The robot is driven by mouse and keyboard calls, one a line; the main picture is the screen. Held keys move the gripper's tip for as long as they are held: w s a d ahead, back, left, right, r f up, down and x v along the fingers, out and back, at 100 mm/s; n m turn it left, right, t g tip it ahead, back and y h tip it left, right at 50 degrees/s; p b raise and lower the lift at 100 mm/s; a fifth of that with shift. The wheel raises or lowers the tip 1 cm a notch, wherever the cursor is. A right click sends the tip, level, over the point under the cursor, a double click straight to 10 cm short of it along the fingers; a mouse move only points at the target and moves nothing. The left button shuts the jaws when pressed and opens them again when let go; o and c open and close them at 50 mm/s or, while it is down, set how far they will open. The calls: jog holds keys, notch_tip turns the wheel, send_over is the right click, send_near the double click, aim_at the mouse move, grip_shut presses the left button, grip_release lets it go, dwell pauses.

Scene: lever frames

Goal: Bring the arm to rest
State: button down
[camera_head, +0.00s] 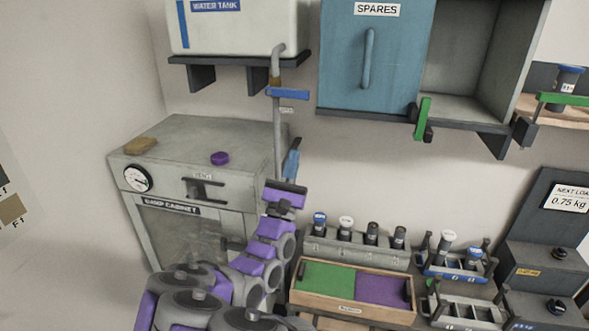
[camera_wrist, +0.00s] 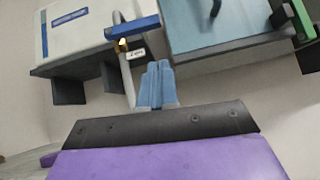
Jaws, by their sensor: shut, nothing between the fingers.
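My gripper (camera_head: 293,146) points upward in front of the wall, at the end of my purple and grey arm. The blue lever (camera_wrist: 133,29) and pipe show just beyond the fingertips there. I cannot tell the exact gap between them. My arm's lower links show at the bottom of the head view.
The water tank (camera_head: 238,27) sits on a wall shelf. The blue spares cabinet (camera_head: 345,68) hangs to the right of the pipe. Below are a rack of bottles (camera_head: 355,251) and a wooden tray (camera_head: 350,307) with green and purple halves.

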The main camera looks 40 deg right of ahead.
jog(key=s+d+m+g+h+b, duration=0.1)
jog(key=s+d+m+g, duration=0.1)
jog(key=s+m+g, duration=0.75)
jog(key=s+d+m+g+h+b, duration=0.1)
jog(key=s+d+m+g+b, duration=0.15)
jog(key=s+m+g, duration=0.75)
jog(key=s+a+f+m+g+y+b, duration=0.2)
jog(key=s+f+m+g+y, duration=0.3)
jog(key=s+f+y, duration=0.7)
jog(key=s+a+f+t+y+b, duration=0.25)
jog(key=s+a+f+y, duration=0.2)
jog(key=a+f, duration=0.45)
jog(key=w+a+f+t+y, duration=0.1)
jog(key=a+y, duration=0.3)
jog(key=a, duration=0.5)
jog(key=w+a+f+n+t+y+b, duration=0.1)
jog(key=a+f+t+y, duration=0.2)
jog(key=a, duration=0.5)
jog(key=shift+a+f+t+y, duration=0.35)
jog(key=shift+f+t, duration=0.05)
jog(key=shift+f, duration=0.3)
